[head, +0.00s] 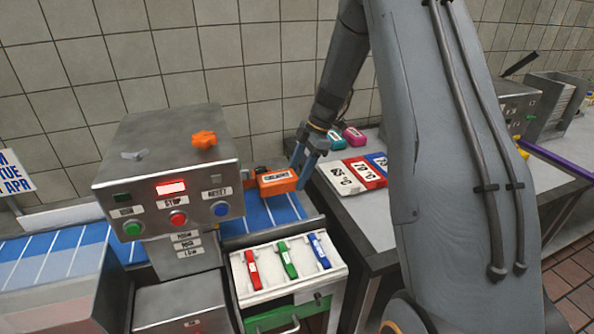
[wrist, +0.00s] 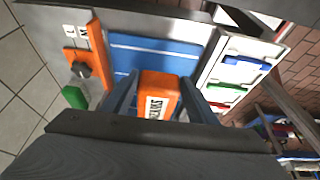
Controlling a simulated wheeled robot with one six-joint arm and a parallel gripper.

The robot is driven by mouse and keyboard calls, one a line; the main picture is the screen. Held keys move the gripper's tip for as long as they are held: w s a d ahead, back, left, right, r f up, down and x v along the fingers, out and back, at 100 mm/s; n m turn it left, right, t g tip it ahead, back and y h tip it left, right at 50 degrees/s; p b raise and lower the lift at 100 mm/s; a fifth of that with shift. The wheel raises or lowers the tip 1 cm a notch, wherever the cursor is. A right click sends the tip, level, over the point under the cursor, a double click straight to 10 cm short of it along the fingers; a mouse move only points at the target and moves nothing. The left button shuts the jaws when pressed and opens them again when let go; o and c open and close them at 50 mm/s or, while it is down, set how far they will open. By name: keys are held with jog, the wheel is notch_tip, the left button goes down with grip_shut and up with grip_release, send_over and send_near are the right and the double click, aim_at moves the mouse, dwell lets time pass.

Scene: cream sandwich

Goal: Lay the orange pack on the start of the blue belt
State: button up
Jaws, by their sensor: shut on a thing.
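The orange pack (head: 276,182) with a white label is held at the right end of the blue belt (head: 262,218). My gripper (head: 299,178) is shut on the pack. In the wrist view the pack (wrist: 158,92) sits between the two blue-grey fingers of my gripper (wrist: 158,104), with the blue belt (wrist: 150,58) beyond it. The pack looks a little above the belt, but I cannot tell whether its underside touches. The fingers hide part of its sides.
A grey control box (head: 168,165) with buttons and an orange knob (head: 204,139) stands over the belt, left of the pack. A white tray (head: 262,294) with red, green and blue pieces is in front. The side table (head: 365,225) at right holds coloured cards and small packs.

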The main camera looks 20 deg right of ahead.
jog(key=shift+f+b, duration=1.35)
jog(key=shift+f, duration=2.25)
jog(key=o, duration=1.2)
jog(key=shift+c, duration=0.2)
jog(key=b+v, duration=0.2)
jog(key=v, duration=0.5)
jog(key=shift+d+r, duration=0.2)
jog(key=shift+r, duration=0.2)
jog(key=s+a+m+h, duration=0.2)
jog(key=s+a+m, duration=0.2)
jog(key=s+m, duration=0.5)
jog(key=s+a+m+t+h, duration=0.1)
jog(key=s+a+m+h, duration=0.1)
jog(key=s+a+m, duration=0.3)
jog(key=s+m, duration=0.4)
jog(key=s, duration=0.7)
jog(key=shift+a+h, duration=0.2)
jog(key=shift+h, duration=0.1)
